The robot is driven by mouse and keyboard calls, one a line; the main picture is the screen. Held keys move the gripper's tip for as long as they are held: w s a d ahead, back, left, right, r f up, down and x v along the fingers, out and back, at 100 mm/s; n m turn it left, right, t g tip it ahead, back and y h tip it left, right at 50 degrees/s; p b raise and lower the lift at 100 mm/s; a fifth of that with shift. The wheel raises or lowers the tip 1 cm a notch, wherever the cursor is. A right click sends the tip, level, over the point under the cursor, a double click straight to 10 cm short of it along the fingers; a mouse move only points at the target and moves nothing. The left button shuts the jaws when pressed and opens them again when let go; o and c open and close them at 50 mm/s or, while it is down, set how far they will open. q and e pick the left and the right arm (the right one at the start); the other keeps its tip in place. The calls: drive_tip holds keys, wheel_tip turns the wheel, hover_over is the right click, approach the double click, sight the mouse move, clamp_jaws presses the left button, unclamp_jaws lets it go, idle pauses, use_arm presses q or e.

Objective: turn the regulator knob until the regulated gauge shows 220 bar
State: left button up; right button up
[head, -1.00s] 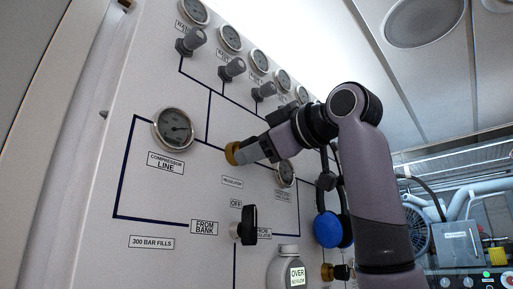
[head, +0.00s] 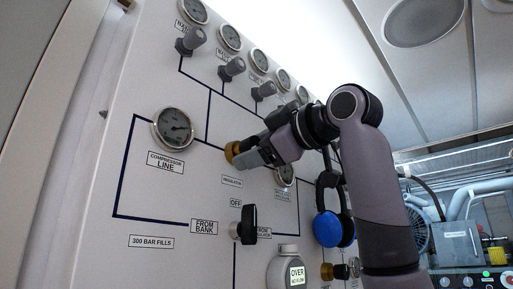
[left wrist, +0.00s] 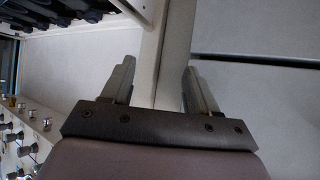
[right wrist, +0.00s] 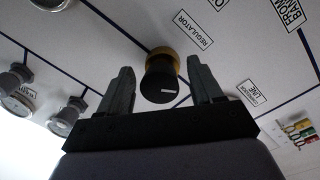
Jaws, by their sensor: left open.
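The regulator knob, a brass collar with a black cap, shows at the panel in the head view (head: 231,153) and between my right fingers in the right wrist view (right wrist: 159,80). My right gripper (head: 247,155) is at the knob with its fingers on either side; the right wrist view (right wrist: 160,78) shows gaps between both fingers and the knob. The regulated gauge (head: 287,178) is partly hidden behind my right gripper, and its needle cannot be read. My left gripper (left wrist: 158,75) is open and empty, away from the panel.
The compressor line gauge (head: 173,128) is left of the knob. Below are a black selector handle (head: 249,225) and a flow meter (head: 290,270). A blue-and-black headset (head: 334,228) hangs by my right arm. Bank valves (head: 190,41) and gauges line the top.

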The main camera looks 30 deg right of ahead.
drive_tip(key=b+v, duration=0.2)
drive_tip(key=v, duration=0.5)
drive_tip(key=shift+s, duration=0.1)
idle(2.9)
